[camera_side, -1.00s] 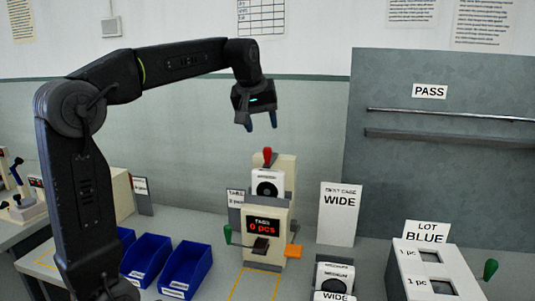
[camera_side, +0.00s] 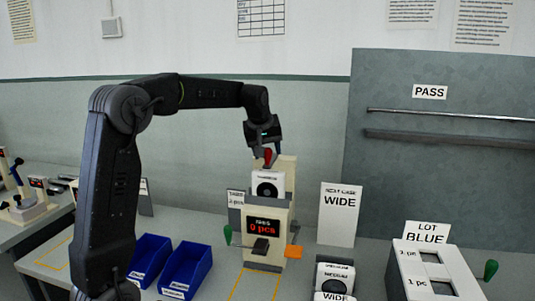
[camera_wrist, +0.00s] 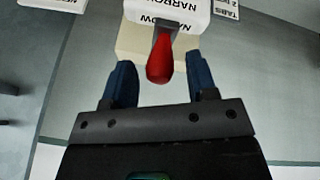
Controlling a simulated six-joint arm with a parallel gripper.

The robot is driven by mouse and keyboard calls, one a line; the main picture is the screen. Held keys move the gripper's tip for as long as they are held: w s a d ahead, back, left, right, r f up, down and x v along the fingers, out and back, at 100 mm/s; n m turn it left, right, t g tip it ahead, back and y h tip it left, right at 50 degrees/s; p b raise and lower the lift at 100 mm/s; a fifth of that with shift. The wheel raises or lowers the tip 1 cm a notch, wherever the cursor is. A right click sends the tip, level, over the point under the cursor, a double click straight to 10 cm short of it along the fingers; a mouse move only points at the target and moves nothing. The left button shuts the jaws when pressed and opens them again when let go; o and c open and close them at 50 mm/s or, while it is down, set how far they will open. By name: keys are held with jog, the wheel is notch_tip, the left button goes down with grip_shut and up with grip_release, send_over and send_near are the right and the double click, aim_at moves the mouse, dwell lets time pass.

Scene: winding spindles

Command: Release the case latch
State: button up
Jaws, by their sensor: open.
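The machine (camera_side: 265,231) is a cream unit on the bench with a display reading 0 pcs. A white case (camera_side: 268,184) sits in its upper part; in the wrist view its label (camera_wrist: 172,18) reads NARROW. A red-handled lever (camera_side: 267,156), which looks like the case latch, stands up above the case. It also shows in the wrist view as a red knob (camera_wrist: 159,63) on a grey stem. My gripper (camera_side: 265,152) is right at the red handle. In the wrist view its two blue fingers (camera_wrist: 161,85) are open, one on each side of the knob, with gaps visible.
Blue bins (camera_side: 186,270) stand left. A WIDE sign (camera_side: 340,214) and a white LOT BLUE box (camera_side: 433,270) stand right.

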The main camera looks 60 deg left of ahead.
jog(key=shift+x, duration=0.8)
jog(key=shift+c, duration=0.3)
grip_shut()
